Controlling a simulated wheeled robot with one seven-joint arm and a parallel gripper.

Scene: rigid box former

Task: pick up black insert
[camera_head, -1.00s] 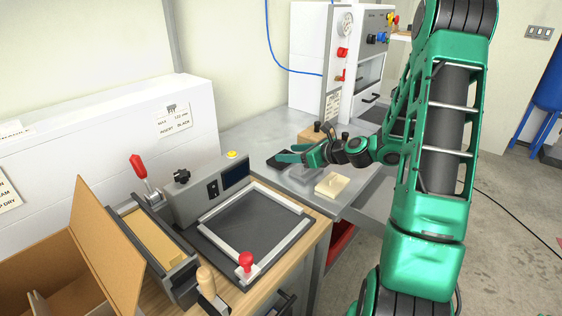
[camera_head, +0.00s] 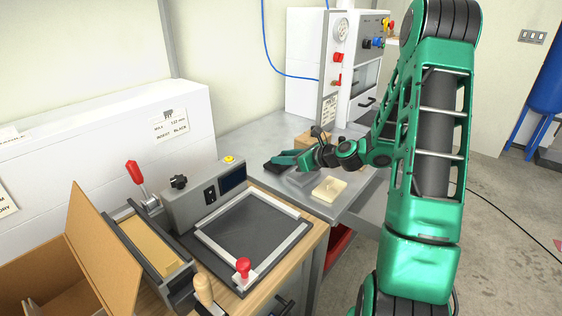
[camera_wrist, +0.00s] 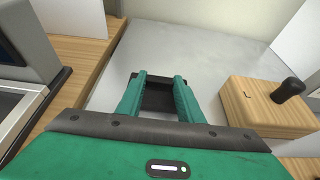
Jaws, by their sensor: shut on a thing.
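The black insert (camera_wrist: 158,97) is a dark, flat block between the two green fingers of my gripper (camera_wrist: 160,85) in the wrist view. The fingers are shut on it, one on each side. In the head view the insert (camera_head: 277,166) shows as a dark piece at the fingertips of my gripper (camera_head: 284,160), over the grey metal table. Part of it is hidden by the fingers. I cannot tell whether it touches the table.
A wooden block with a black knob (camera_wrist: 265,105) stands right of my gripper. A cream block with a knob (camera_head: 329,188) sits nearer on the grey table (camera_head: 237,138). Left is a machine with a framed black plate (camera_head: 250,228). An open cardboard box (camera_head: 105,250) is at lower left.

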